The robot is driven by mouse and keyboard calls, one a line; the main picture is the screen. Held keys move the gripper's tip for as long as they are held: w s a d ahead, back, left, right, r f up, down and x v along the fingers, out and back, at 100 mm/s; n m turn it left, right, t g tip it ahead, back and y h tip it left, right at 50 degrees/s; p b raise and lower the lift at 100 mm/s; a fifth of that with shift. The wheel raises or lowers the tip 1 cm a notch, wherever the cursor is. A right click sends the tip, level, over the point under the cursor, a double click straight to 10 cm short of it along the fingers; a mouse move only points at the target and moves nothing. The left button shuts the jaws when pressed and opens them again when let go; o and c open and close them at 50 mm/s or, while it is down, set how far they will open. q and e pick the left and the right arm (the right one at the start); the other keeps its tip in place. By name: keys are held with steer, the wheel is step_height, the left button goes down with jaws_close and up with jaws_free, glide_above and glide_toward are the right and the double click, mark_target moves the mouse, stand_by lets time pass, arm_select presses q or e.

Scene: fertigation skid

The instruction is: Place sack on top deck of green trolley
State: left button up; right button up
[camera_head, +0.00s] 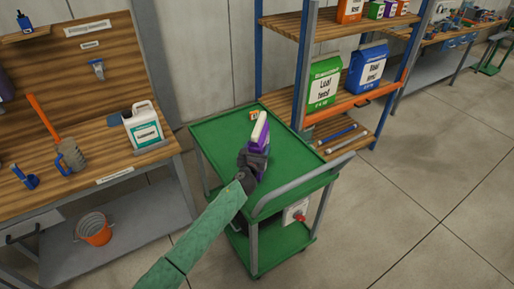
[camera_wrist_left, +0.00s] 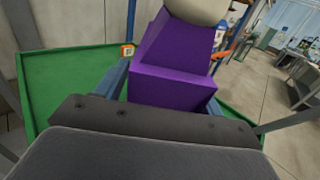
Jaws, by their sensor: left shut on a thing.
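My left gripper (camera_head: 253,161) is shut on a purple sack (camera_head: 264,141) with a cream upper part. It holds the sack over the top deck of the green trolley (camera_head: 216,134). In the left wrist view the purple sack (camera_wrist_left: 172,58) rises beyond the dark gripper body (camera_wrist_left: 150,122), with the green deck (camera_wrist_left: 60,78) around and behind it. The gripper hides the sack's lower part, so I cannot tell whether it touches the deck. My right gripper is not in view.
A small orange-and-white tag (camera_head: 254,114) is at the deck's far edge. The deck's left part is bare. A grey handle (camera_head: 300,186) runs along the near right side. A rack (camera_head: 283,103) with a green sack (camera_head: 324,84) and a blue sack (camera_head: 367,68) stands behind; a workbench (camera_head: 92,173) stands left.

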arm_select(q)
steer(key=o, duration=1.8)
steer(key=shift+c, duration=0.2)
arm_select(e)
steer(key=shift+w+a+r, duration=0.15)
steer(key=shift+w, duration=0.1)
arm_select(q)
steer(key=shift+r, duration=0.15)
steer(key=s+a+b, duration=0.2)
steer(key=s+b, duration=0.1)
steer(key=s, duration=0.9)
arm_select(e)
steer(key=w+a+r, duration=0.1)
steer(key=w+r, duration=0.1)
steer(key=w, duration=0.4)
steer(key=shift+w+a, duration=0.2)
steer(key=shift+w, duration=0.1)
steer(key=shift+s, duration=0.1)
